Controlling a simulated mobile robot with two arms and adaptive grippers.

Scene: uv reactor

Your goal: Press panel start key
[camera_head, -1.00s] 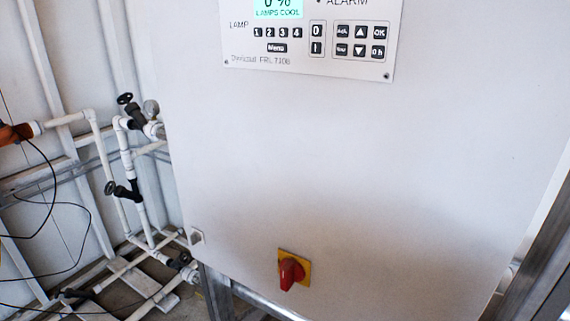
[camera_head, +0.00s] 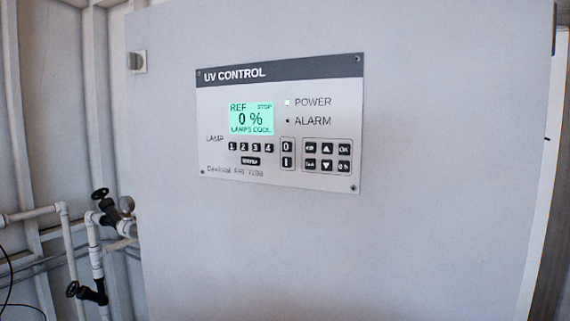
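The UV control panel (camera_head: 230,100) is a light plate with a dark header on the front of a large grey cabinet (camera_head: 440,230). Its lit green display (camera_head: 251,118) reads REF, STOP, 0 % and LAMPS COOL. The start key, marked I (camera_head: 287,161), sits under the 0 key (camera_head: 287,146) in a small outlined box right of the lamp number keys. A light beside POWER (camera_head: 287,102) looks lit; the ALARM dot (camera_head: 287,121) is dark. Neither of my grippers is in view, and nothing touches the panel.
White pipes with black valves (camera_head: 100,208) stand left of the cabinet. A cabinet latch (camera_head: 138,62) sits at its upper left edge. A keypad with arrow and OK keys (camera_head: 327,157) lies right of the 0 and I keys. The space before the panel looks clear.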

